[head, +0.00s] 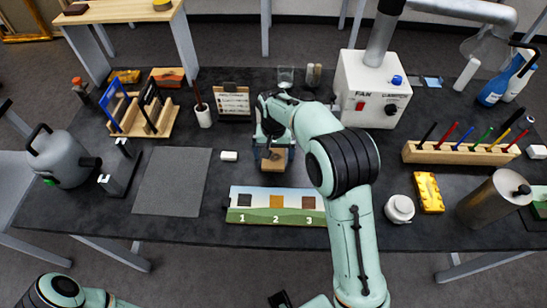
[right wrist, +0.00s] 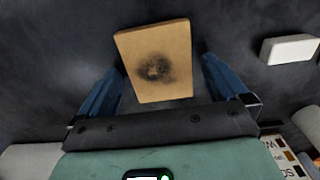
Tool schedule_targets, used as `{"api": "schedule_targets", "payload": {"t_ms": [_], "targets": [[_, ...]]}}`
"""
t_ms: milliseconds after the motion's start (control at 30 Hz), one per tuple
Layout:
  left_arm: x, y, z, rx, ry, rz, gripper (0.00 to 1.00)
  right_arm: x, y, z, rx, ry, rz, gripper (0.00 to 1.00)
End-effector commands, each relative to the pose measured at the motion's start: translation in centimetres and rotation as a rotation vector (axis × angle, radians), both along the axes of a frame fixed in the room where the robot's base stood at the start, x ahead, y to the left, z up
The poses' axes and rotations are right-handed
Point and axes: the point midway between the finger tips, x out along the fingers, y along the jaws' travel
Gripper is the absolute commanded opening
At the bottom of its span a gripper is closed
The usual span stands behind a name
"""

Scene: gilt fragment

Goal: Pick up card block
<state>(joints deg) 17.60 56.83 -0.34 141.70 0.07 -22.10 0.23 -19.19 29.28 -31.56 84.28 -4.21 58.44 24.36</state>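A tan block with a dark scorched-looking spot on its face, likely the card block (head: 273,160), is on the dark table near the middle in the head view. It also shows in the right wrist view (right wrist: 157,62). My right gripper (head: 271,150) is over the block from behind in the head view. In the right wrist view its blue fingers (right wrist: 165,85) are spread on either side of the block. A gap shows on the right side; the left finger is very close, and contact cannot be told.
A small white piece (head: 229,156) lies left of the block, also in the right wrist view (right wrist: 290,48). A numbered strip (head: 250,216) lies in front. A grey mat (head: 172,182) is further left. The white fan box (head: 370,90) stands behind right.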

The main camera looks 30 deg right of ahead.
Motion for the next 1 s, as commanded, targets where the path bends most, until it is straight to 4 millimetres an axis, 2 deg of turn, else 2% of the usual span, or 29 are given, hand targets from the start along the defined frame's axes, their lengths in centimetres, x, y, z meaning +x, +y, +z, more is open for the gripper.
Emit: {"api": "schedule_targets", "payload": {"t_ms": [33, 167, 433, 567, 767, 1000], "targets": [[0.0, 0.0, 0.0, 0.0, 0.0, 0.0, 0.43, 0.0, 0.0, 0.0, 0.0, 0.0, 0.0, 0.87], [0.0, 0.0, 0.0, 0.0, 0.0, 0.0, 0.43, 0.0, 0.0, 0.0, 0.0, 0.0, 0.0, 0.45], [0.0, 0.0, 0.0, 0.0, 0.0, 0.0, 0.43, 0.0, 0.0, 0.1, 0.0, -0.001, 0.0, 0.43], [0.1, 0.0, 0.2, 0.0, -0.001, 0.0, 0.43, 0.1, 0.0, 1.0, 0.0, -0.004, 0.001, 0.43], [0.4, 0.0, 0.8, 0.0, -0.006, 0.0, 0.43, 0.2, 0.1, 5.2, 0.001, -0.008, 0.001, 0.43], [1.3, 0.0, 2.2, 0.0, -0.015, 0.0, 0.43, 0.2, 0.0, 12.3, 0.001, -0.008, 0.0, 0.43]]}}
